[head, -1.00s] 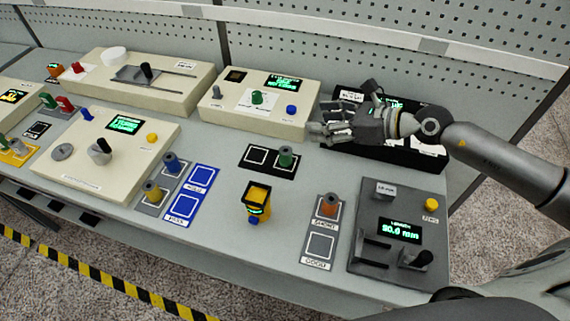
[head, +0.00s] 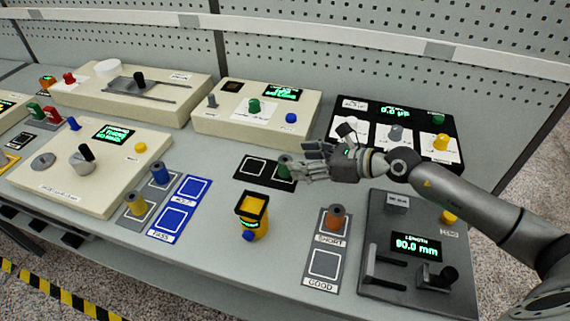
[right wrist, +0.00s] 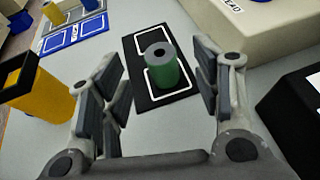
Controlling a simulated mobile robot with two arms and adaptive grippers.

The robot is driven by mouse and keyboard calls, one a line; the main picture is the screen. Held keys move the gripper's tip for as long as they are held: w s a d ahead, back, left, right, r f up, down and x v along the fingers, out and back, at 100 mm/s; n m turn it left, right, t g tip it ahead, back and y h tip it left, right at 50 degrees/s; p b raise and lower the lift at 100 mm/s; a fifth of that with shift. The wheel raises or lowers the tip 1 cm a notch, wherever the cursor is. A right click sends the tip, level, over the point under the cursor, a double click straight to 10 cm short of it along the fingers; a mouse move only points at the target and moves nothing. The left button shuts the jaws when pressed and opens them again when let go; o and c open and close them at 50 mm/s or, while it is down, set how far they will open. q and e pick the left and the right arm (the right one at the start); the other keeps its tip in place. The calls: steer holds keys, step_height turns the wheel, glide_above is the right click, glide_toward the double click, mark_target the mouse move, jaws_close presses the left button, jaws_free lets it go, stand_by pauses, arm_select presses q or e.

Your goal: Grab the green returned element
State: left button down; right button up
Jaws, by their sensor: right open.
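The green spindle (head: 284,167) stands upright on the right square of a black two-square mat (head: 252,168) in the middle of the table. In the right wrist view the green spindle (right wrist: 162,66) has a grey top with a dark hole and stands ahead, between the lines of my spread fingers. My right gripper (head: 308,163) is open and empty, just right of the green spindle in the head view. In the right wrist view the gripper (right wrist: 160,100) has its fingers apart, and no contact shows. My left gripper is out of view.
A yellow bin (head: 252,216) stands in front of the mat. An orange spindle (head: 335,218) is on the grey mat at right. Blue (head: 161,172) and yellow (head: 137,204) spindles stand at left. A cream box (head: 257,113) and a black scale panel (head: 391,133) are behind.

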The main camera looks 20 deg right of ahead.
mark_target(286, 159)
steer(key=p+x, duration=0.1)
steer(key=x, duration=0.4)
steer(key=shift+w+a+p, duration=0.25)
steer(key=shift+p, duration=0.1)
steer(key=shift+w+a+f, duration=0.15)
steer(key=shift+f, duration=0.1)
steer(key=c, duration=1.1)
steer(key=shift+r, duration=0.1)
